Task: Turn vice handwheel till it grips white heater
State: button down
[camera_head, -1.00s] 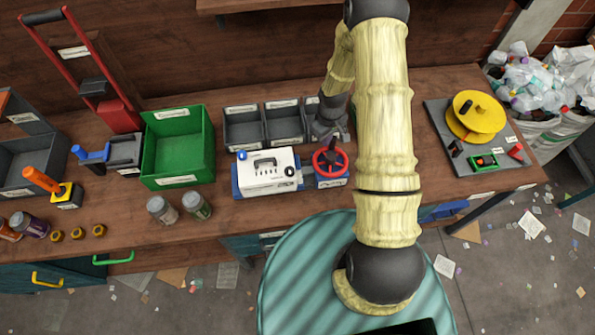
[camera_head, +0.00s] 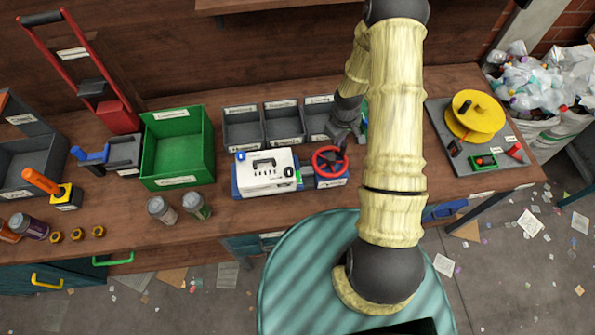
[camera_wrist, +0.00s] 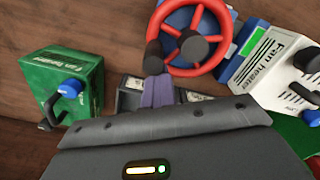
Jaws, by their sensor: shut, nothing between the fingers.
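The white heater (camera_head: 265,176), a box printed "Fan heater", sits in the blue vice (camera_head: 236,189) on the bench. It also shows in the wrist view (camera_wrist: 270,64). The vice's red handwheel (camera_head: 318,168) is on the heater's right; it fills the top of the wrist view (camera_wrist: 215,62), with a dark hub. My gripper (camera_head: 343,146) is shut and empty at the wheel's upper right rim. In the wrist view its fingers (camera_wrist: 156,78) reach the rim; I cannot tell whether they touch it. Whether the jaws press on the heater is not clear.
A green box labelled "Fan heater" (camera_wrist: 62,85) stands near my gripper. Grey bins (camera_head: 243,143) line the back, with a green crate (camera_head: 178,182) left of the heater. A yellow reel (camera_head: 470,128) stands on a board at right. Bench in front of the vice is clear.

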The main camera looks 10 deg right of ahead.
jog(key=shift+w+a, duration=0.2)
jog(key=shift+a, duration=0.3)
jog(key=shift+w+a, duration=0.2)
jog(key=shift+a, duration=0.25)
dwell(0.6)
notch_tip(320, 180, up, 9)
jog(key=p, duration=0.5)
jog(key=shift+p, duration=0.4)
dwell(0.3)
jog(key=shift+r, duration=0.1)
dwell(0.4)
jog(key=s+a+r+m+t+b, duration=0.1)
jog(key=s+a+r+m+b, duration=0.1)
jog(key=s+r, duration=0.5)
jog(key=s+a+r+m+t+b, duration=0.1)
jog(key=s+a+r+m+b, duration=0.2)
jog(key=s+r+b, duration=0.3)
notch_tip(320, 180, up, 2)
jog(key=s+m, duration=0.1)
jog(key=s, duration=0.1)
jog(key=shift+s+t, duration=0.3)
jog(key=shift+s, duration=0.05)
jog(key=shift+w+r, duration=0.1)
dwell(1.9)
